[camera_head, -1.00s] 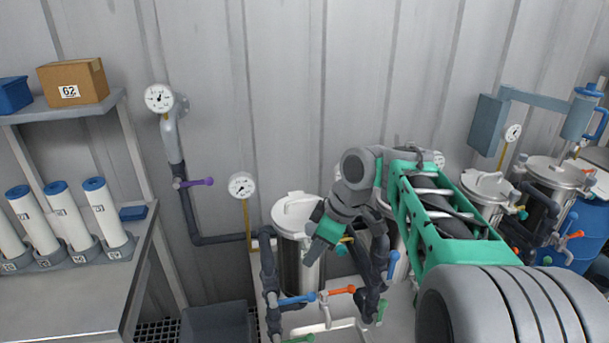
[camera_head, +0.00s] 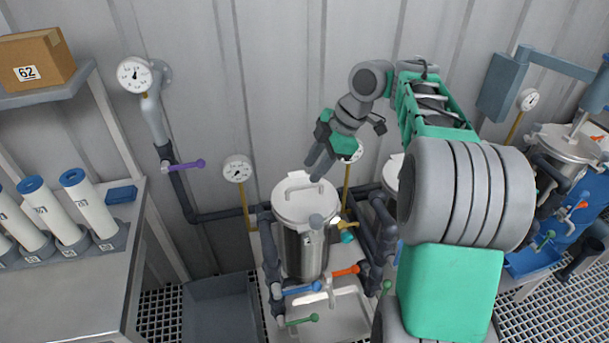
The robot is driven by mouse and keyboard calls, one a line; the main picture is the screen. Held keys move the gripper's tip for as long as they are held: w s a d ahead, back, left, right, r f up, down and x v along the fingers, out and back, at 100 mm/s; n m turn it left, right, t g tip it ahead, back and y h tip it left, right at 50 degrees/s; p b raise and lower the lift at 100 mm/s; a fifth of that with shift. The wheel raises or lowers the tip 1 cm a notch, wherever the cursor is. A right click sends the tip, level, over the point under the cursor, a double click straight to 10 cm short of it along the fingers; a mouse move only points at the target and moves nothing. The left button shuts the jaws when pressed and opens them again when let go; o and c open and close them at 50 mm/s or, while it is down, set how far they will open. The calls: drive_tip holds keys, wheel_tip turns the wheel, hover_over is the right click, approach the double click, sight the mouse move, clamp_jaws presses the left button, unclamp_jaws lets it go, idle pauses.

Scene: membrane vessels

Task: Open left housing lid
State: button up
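The left housing (camera_head: 304,252) is an upright steel vessel at the centre of the view. Its round pale lid (camera_head: 303,208) lies flat on top, closed, with a bar handle (camera_head: 300,186) across it. A clamp knob stands at the lid's front right edge. My gripper (camera_head: 313,170) hangs just above the lid's back right part, fingers pointing down and left. Its two finger tips show apart, with nothing seen between them. The fingertips overlap the lid's back edge in the picture, close to the handle; whether they touch it I cannot tell.
A second housing (camera_head: 392,170) stands to the right, mostly hidden by my arm. Pipes with a blue (camera_head: 302,289) and an orange valve handle (camera_head: 345,271) run in front. A gauge (camera_head: 237,169) is behind left. A bench (camera_head: 60,290) with white cartridges is at left.

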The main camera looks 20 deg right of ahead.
sight(304, 185)
drive_tip(key=x, duration=0.5)
drive_tip(key=shift+d+f+b, duration=0.15)
drive_tip(key=shift+f+b, duration=0.2)
clamp_jaws()
idle(1.0)
